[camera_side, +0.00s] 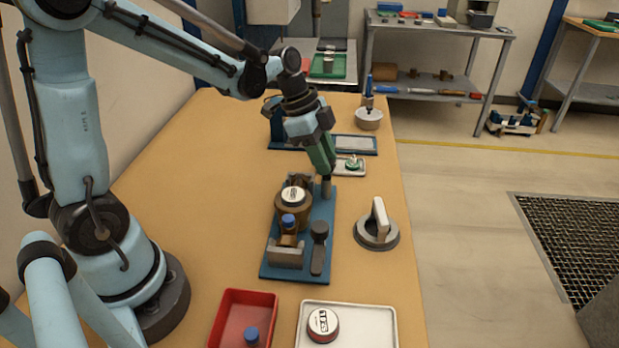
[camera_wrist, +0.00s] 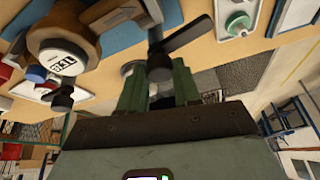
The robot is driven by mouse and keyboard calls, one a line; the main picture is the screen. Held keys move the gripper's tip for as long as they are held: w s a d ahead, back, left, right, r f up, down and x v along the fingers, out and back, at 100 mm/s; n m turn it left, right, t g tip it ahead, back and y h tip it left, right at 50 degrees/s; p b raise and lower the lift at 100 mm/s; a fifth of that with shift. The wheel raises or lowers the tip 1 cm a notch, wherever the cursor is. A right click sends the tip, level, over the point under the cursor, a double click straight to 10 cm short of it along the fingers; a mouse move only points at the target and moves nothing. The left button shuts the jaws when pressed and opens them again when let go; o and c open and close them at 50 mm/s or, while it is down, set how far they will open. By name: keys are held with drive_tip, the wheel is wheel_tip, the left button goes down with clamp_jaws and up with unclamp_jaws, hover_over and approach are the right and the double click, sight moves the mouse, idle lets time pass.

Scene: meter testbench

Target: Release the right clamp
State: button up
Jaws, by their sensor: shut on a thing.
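A meter with a round white dial (camera_side: 293,195) sits in a brown body on the blue fixture plate (camera_side: 323,208). In the wrist view the dial (camera_wrist: 62,58) is at upper left. My gripper (camera_side: 325,172) points down at the far right side of the fixture. It is shut on the black handle of a clamp (camera_side: 326,187). In the wrist view the black knob (camera_wrist: 160,68) of this clamp lies between my green fingers (camera_wrist: 158,80), its dark lever running up to the right.
A grey disc with an upright handle (camera_side: 378,228) stands right of the fixture. A red bin (camera_side: 232,312) and a white tray (camera_side: 370,322) with another meter (camera_side: 322,324) are at the near edge. A small tray (camera_side: 349,166) lies just behind my gripper. The table's left middle is clear.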

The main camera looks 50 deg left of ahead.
drive_tip(key=shift+w+a+m+g, duration=0.1)
drive_tip(key=shift+m+g, duration=0.3)
drive_tip(key=shift+m, duration=0.8)
drive_tip(key=o, duration=1.1)
drive_tip(key=shift+c, duration=0.2)
drive_tip(key=v, duration=1.2)
drive_tip(key=shift+a, duration=0.2)
drive_tip(key=shift+d, duration=0.1)
